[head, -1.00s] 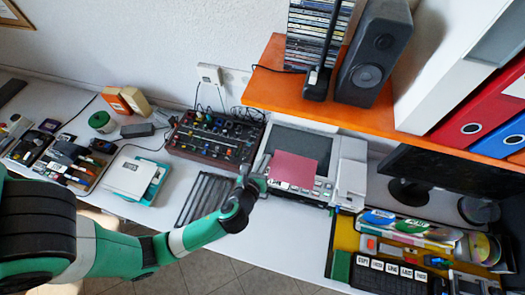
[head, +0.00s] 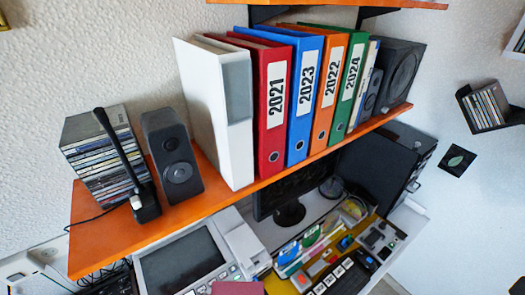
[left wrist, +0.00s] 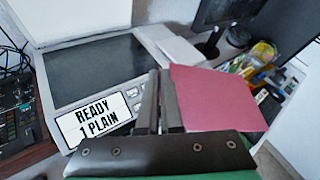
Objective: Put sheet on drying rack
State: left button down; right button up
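A dark red sheet (left wrist: 215,98) shows large in the left wrist view, right beside the fingers of my left gripper (left wrist: 158,98). The fingers are close together and appear shut on the sheet's left edge, though the contact itself is hidden. In the head view only a strip of the sheet (head: 237,289) shows at the bottom edge, in front of the printer. My left gripper is out of the head view, and my right gripper is in neither view. The drying rack does not show now.
A grey printer (head: 185,260) with a dark glass top stands behind the sheet; its display (left wrist: 95,115) reads "READY 1 PLAIN". Above it, an orange shelf (head: 105,240) holds discs, speakers and binders. A mixer box (left wrist: 15,115) stands at the left.

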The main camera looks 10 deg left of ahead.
pick_arm(q)
jog(key=shift+w+d+r+m+h, duration=0.2)
jog(key=shift+d+r+m+h, duration=0.15)
jog(key=shift+r+m+h, duration=0.1)
jog(key=shift+w+d+r+m+h, duration=0.2)
jog(key=shift+d+r+m+h, duration=0.15)
jog(key=shift+r+h, duration=0.1)
jog(key=s+r+p, duration=0.3)
jog(key=r+p, duration=0.6)
jog(key=p, duration=0.1)
jog(key=s+r+p, duration=0.3)
jog(key=r+p, duration=0.5)
jog(key=p, duration=0.2)
jog(key=shift+s+r, duration=0.35)
jog(key=shift+s, duration=0.05)
jog(key=shift+d, duration=0.1)
jog(key=shift+f, duration=0.1)
